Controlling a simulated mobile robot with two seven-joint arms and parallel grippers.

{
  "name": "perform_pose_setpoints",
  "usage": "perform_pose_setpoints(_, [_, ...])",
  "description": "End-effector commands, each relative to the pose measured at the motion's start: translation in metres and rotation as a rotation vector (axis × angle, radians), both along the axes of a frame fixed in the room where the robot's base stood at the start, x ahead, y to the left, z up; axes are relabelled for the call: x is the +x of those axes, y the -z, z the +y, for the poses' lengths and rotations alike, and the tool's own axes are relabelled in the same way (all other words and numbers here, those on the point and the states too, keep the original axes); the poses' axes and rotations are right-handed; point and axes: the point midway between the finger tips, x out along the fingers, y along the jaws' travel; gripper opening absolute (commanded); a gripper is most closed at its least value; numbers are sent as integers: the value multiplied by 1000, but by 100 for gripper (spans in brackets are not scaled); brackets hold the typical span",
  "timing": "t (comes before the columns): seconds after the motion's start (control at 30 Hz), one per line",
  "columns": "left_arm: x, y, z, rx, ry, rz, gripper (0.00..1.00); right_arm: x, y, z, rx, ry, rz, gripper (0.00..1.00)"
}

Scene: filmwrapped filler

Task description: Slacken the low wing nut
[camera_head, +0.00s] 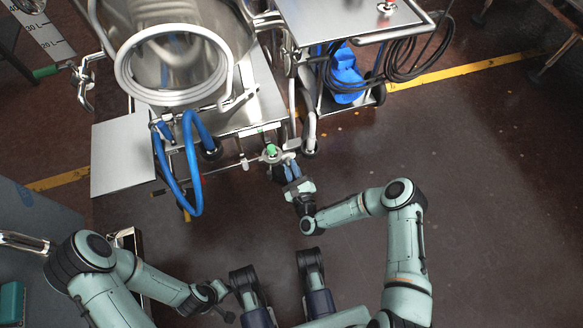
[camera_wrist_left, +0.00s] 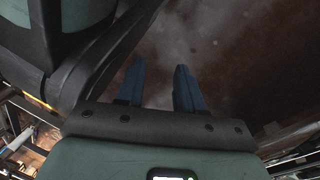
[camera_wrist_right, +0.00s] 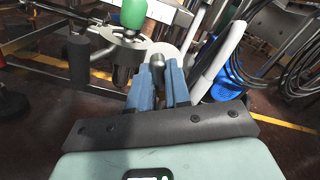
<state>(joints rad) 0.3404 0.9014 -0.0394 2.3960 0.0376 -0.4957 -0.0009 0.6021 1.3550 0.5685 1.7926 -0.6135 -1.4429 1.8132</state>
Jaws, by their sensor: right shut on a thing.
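My right gripper (camera_head: 289,165) reaches the lower front of the steel machine. In the right wrist view its blue fingers (camera_wrist_right: 159,88) are close together around a small rounded metal piece (camera_wrist_right: 157,64), which appears to be the low wing nut; its wings are hidden by the fingers. A green knob (camera_wrist_right: 134,12) stands on a round metal fitting (camera_wrist_right: 117,50) just left of the fingers; the green knob also shows in the head view (camera_head: 271,149). My left gripper is low in the head view; in the left wrist view its blue fingers (camera_wrist_left: 158,85) are apart and empty.
A steel vessel (camera_head: 175,62) and a blue hose (camera_head: 190,165) are left of the right gripper. A cart (camera_head: 350,22) with black cables (camera_head: 408,62) and a blue object (camera_head: 346,75) stands at the upper right. The floor (camera_head: 490,190) at right is clear.

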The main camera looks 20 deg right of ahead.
Motion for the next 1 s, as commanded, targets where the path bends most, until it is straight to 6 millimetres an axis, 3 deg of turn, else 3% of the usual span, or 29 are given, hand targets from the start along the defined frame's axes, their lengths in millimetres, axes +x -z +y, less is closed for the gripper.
perform_pose_setpoints(0.37, [4, -4, -1, 1, 1, -15, 37, 2, -2, 0, -101, 2, -8, 0])
perform_pose_setpoints(1.0, [29, -23, -4, 5, 8, -96, 37, 2, -1, 2, -671, 3, -29, 0])
